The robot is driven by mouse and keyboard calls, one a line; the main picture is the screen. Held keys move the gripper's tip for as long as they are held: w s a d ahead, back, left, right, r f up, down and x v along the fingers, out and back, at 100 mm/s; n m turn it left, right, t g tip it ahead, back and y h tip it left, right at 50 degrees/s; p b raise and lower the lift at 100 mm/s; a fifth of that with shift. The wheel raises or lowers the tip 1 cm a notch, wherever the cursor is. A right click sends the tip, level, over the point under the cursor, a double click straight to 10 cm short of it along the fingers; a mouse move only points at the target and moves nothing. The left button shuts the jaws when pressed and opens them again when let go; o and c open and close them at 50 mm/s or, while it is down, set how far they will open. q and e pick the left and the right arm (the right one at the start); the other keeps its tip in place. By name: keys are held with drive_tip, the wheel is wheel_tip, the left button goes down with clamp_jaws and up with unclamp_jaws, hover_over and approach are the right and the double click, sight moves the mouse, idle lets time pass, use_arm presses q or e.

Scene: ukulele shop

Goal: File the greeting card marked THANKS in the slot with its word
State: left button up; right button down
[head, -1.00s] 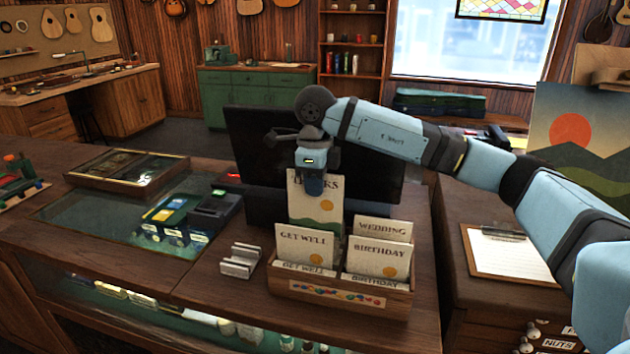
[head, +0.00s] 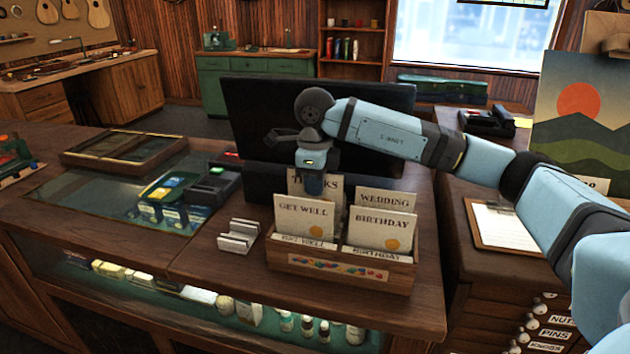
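The THANKS card (head: 334,191) stands upright in the back left of the wooden card rack (head: 400,277), behind the GET WELL card (head: 305,221). Its lower part is hidden by that card. My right gripper (head: 314,188) points down at the card's top edge, its fingers over the middle of the printed word, and it looks shut on the card. The label of the slot below is hidden. On the right side of the rack the WEDDING card (head: 382,199) stands behind the BIRTHDAY card (head: 380,231). My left gripper is out of view.
A dark monitor (head: 250,120) stands close behind the rack and my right forearm. A small metal card stand (head: 238,236) and a card terminal (head: 213,186) are to the left on the counter. A clipboard (head: 500,232) lies to the right. The counter's front edge is close to the rack.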

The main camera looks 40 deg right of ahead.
drive_tip(key=shift+f, duration=0.4)
drive_tip(key=c, duration=1.2)
unclamp_jaws()
drive_tip(key=shift+c, duration=0.2)
wheel_tip(320, 180, up, 13)
drive_tip(key=shift+f, duration=0.15)
drive_tip(key=shift+r, duration=0.55)
